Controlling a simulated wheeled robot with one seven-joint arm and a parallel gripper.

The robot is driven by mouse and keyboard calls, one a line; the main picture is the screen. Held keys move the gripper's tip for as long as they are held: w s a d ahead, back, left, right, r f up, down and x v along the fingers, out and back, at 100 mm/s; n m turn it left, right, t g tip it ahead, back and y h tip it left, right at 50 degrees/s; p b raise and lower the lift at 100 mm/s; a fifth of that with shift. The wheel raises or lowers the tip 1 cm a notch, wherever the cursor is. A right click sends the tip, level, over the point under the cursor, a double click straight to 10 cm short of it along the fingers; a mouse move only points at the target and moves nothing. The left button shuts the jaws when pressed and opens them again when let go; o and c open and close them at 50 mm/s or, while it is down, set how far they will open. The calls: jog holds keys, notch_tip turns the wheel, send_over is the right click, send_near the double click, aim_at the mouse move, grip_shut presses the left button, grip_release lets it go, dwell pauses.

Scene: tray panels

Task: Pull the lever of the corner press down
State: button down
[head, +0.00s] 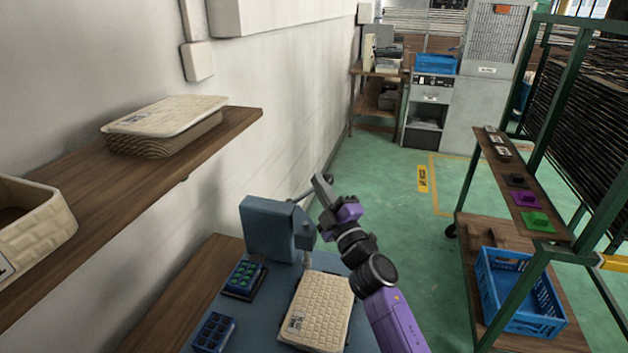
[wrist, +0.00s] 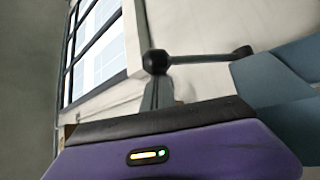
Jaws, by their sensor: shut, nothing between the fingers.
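The corner press (head: 268,228) is a blue-grey machine against the wall, on a blue-grey base. Its lever (head: 306,196) is a thin rod sticking out from the press head toward the upper right. In the wrist view the lever (wrist: 205,58) runs roughly level from a pivot on the right to a black ball knob (wrist: 155,62) on the left. My gripper (head: 318,178) is shut and empty, right by the knob end. In the wrist view my gripper (wrist: 157,84) points at the knob, its tips just below it in the picture. I cannot tell whether they touch.
A wooden shelf (head: 225,132) with panels juts from the wall. A green rack (head: 548,246) with a blue crate (head: 517,290) stands right; green floor lies between.

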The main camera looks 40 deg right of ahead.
jog(key=s+d+f+m+h+b, duration=0.1)
jog(key=s+d+f+m+b, duration=0.1)
jog(key=f+b, duration=0.8)
jog(key=shift+s+d+t+b, duration=0.4)
jog(key=shift+s+d, duration=0.15)
jog(key=shift+s, duration=0.35)
